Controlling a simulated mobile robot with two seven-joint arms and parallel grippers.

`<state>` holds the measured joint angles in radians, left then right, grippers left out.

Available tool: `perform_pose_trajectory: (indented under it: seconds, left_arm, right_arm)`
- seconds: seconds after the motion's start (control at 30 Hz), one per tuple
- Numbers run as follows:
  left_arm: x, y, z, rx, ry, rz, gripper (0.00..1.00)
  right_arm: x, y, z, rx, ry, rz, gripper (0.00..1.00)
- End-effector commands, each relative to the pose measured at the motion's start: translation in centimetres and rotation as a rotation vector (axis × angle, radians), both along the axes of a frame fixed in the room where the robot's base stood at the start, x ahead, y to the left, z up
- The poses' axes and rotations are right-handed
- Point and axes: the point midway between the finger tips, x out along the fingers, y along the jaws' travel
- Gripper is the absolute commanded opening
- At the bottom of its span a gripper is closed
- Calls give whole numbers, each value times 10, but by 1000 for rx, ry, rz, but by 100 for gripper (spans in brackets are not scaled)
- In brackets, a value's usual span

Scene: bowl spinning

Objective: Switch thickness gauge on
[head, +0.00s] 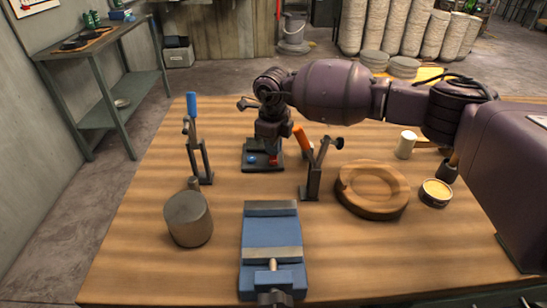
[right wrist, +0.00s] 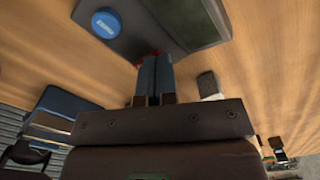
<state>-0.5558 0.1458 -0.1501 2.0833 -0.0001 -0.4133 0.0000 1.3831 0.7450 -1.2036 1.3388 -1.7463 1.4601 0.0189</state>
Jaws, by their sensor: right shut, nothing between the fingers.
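The thickness gauge (head: 249,165) is a dark device with a flat base near the table's far middle. Its blue button (head: 251,159) is on the left and its red button (head: 273,160) on the right. In the right wrist view, the blue button (right wrist: 107,24) sits on the dark gauge body (right wrist: 175,18). My right gripper (head: 270,147) points down over the gauge, shut and empty. In the right wrist view its fingertips (right wrist: 155,58) cover most of the red button; whether they press it I cannot tell. My left gripper is out of view.
An orange-handled clamp (head: 313,180) stands close right of the gauge. A round wooden piece (head: 370,205) and a small tin (head: 436,192) lie further right.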

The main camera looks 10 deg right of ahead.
Motion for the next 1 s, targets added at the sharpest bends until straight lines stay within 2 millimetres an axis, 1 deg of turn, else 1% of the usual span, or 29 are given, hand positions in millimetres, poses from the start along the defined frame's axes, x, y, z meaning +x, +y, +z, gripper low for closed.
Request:
perform_pose_trajectory:
  seconds: [0.67, 0.87, 1.0]
  left_arm:
    - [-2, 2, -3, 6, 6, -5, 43]
    - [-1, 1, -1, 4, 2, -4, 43]
    - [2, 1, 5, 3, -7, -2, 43]
  right_arm:
    - [-1, 0, -10, -1, 2, 0, 0]
    - [-1, 0, -7, -1, 2, 0, 0]
    - [-1, 0, 3, -1, 1, 0, 0]
